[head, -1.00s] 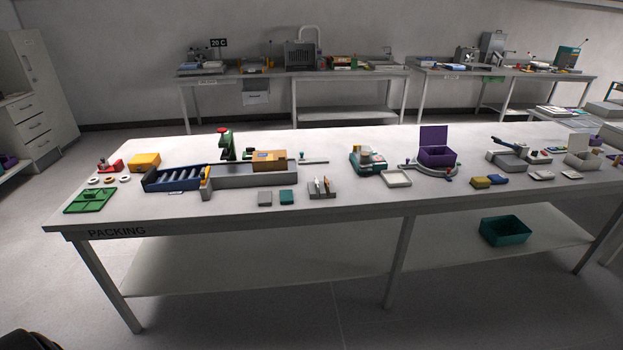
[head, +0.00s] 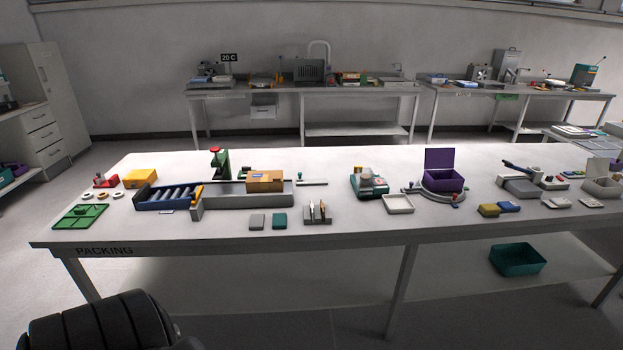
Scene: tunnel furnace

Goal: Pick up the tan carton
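The tan carton (head: 265,181) is a small box lying on the right part of the grey conveyor bed (head: 236,201) on the packing table. It stands clear of any gripper. A dark, ribbed, rounded part of my own body shows at the bottom left, well in front of the table. Neither gripper can be made out in the head view.
The packing table (head: 340,234) stands ahead. Blue rollers (head: 167,196) and a green press (head: 218,162) are beside the carton. Grey and teal blocks (head: 279,221) and a slotted holder (head: 317,213) lie in front. A purple box (head: 444,181) stands to the right.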

